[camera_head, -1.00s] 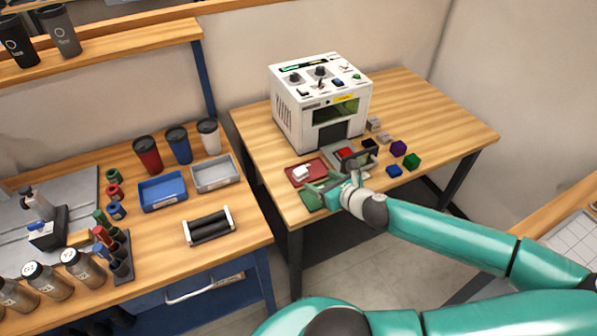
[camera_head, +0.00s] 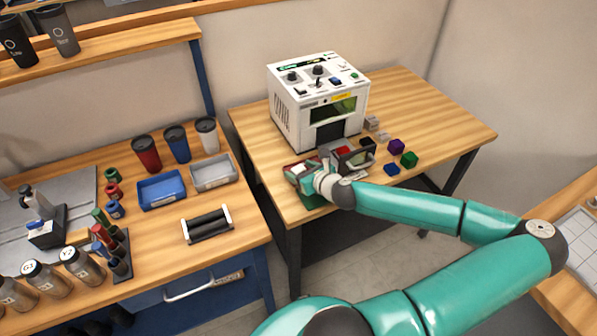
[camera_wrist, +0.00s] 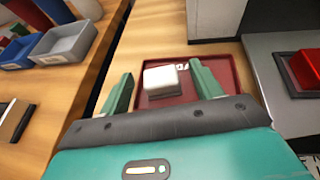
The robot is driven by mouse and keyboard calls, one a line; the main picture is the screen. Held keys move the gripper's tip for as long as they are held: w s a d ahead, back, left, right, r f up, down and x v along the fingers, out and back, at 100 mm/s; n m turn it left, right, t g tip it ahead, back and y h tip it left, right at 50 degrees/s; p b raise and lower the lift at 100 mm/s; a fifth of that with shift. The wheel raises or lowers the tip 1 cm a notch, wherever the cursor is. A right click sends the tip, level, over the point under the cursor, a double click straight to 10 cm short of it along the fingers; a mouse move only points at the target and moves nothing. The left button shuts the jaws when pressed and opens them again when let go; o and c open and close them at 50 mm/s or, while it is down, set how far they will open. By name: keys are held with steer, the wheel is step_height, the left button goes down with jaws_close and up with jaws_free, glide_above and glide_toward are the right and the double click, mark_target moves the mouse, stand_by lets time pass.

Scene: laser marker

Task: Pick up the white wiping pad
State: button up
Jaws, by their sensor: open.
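The white wiping pad (camera_wrist: 160,78) lies on a dark red tray (camera_wrist: 225,68), seen in the wrist view between my gripper's fingers. It has a white top and a darker underside. In the head view the tray (camera_head: 288,172) is partly hidden behind my gripper (camera_head: 308,178), and the pad shows only as a small pale patch (camera_head: 299,170). My gripper (camera_wrist: 163,84) is open, one green finger on each side of the pad in the picture. I cannot tell how high the fingers are above the tray.
The white laser machine (camera_head: 318,105) stands behind the tray. A grey plate with a red block (camera_wrist: 308,68) lies to the right. Several coloured cubes (camera_head: 397,146) sit further right. A left table holds a blue bin (camera_head: 161,190) and a grey bin (camera_head: 213,173).

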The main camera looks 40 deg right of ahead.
steer(key=c, duration=1.2)
steer(key=shift+o, duration=0.2)
steer(key=shift+r, duration=0.25)
